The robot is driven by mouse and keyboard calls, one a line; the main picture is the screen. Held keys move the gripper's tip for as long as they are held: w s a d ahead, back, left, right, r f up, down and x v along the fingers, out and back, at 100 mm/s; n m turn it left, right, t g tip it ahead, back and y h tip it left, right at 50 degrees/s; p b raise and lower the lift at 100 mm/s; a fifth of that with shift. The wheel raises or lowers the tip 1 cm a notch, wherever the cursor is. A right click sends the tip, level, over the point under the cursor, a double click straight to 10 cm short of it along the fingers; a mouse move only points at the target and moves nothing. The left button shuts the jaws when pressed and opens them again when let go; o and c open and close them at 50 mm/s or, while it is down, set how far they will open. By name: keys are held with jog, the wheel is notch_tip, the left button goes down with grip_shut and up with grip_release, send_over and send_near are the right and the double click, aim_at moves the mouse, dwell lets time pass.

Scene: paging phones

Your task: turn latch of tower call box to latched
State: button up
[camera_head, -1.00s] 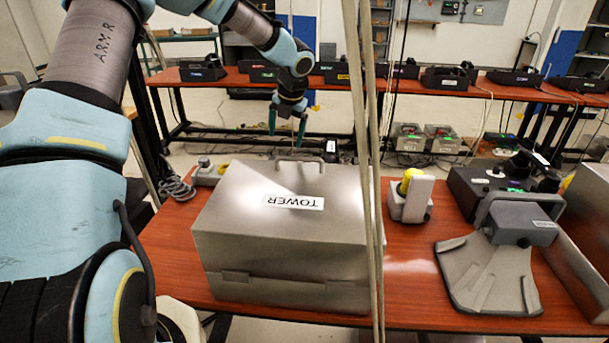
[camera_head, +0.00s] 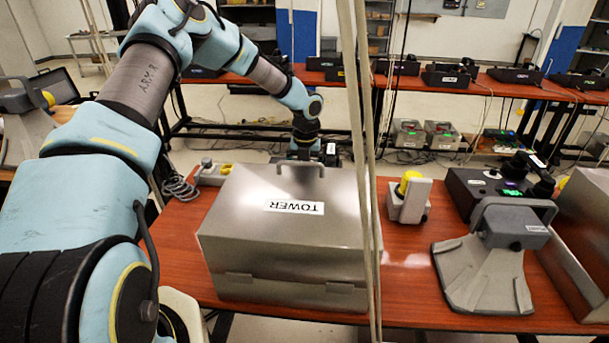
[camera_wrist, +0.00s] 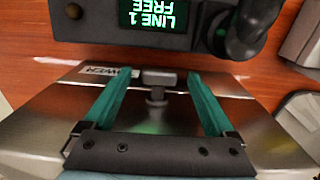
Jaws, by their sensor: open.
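The tower call box (camera_head: 290,245) is a grey metal case with a TOWER label and a carry handle on its lid. It stands on the red-brown table, and its far side is hidden in the head view. In the wrist view, a small grey T-shaped latch (camera_wrist: 157,78) stands out from a metal face beside a partly covered label. My gripper (camera_wrist: 156,80) is open, with one green finger on each side of the latch and a gap to both. In the head view the arm reaches behind the box and the fingers are hidden.
A black unit (camera_wrist: 165,22) reading LINE 1 FREE lies close beyond the fingertips, with a dark knob-like part. Pale cables (camera_head: 362,160) hang in front of the box. A grey device with a yellow part (camera_head: 408,197) and a grey phone stand (camera_head: 485,270) are to the right.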

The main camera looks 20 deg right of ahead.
jog(key=shift+f, duration=0.3)
jog(key=c, duration=1.4)
